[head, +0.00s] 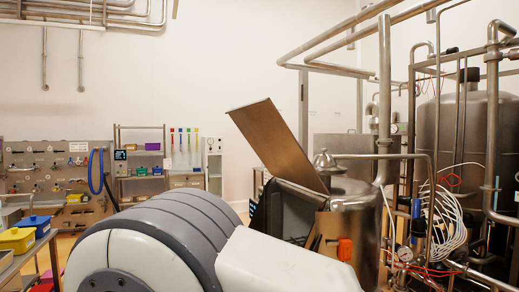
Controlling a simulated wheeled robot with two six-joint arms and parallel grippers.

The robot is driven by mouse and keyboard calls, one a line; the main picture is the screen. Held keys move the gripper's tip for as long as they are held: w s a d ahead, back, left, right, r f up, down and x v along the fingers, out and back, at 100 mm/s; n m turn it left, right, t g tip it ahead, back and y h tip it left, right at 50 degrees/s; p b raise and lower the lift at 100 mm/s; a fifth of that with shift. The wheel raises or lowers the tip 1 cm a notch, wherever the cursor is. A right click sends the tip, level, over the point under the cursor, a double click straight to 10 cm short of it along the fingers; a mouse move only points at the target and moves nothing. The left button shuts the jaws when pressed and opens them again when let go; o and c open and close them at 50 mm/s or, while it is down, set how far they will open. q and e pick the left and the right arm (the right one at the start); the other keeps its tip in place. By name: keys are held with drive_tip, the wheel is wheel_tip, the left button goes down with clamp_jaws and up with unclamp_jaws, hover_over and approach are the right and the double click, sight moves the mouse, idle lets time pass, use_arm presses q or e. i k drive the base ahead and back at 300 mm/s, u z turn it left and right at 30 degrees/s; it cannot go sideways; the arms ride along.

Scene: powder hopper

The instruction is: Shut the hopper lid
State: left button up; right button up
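The hopper lid (279,145) is a flat, brownish metal panel. It stands open in the head view, tilted up and leaning to the left above the hopper. The hopper (352,222) is a steel vessel right of centre, with a dark boxy part below the lid at its left. An orange part (345,249) sits low on its front. A large white and grey link of my arm fills the bottom centre and hides the lower left of the hopper. Neither of my grippers can be made out in this view.
Steel pipes, white hoses and a large tank (470,140) crowd the right side. A table with a yellow bin (17,241) and a blue bin (35,224) is at the left edge. Shelves and a tool panel stand along the back wall.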

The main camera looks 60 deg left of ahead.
sight(261, 122)
drive_tip(key=u, duration=0.85)
drive_tip(key=i, duration=1.9)
drive_tip(key=u, duration=0.95)
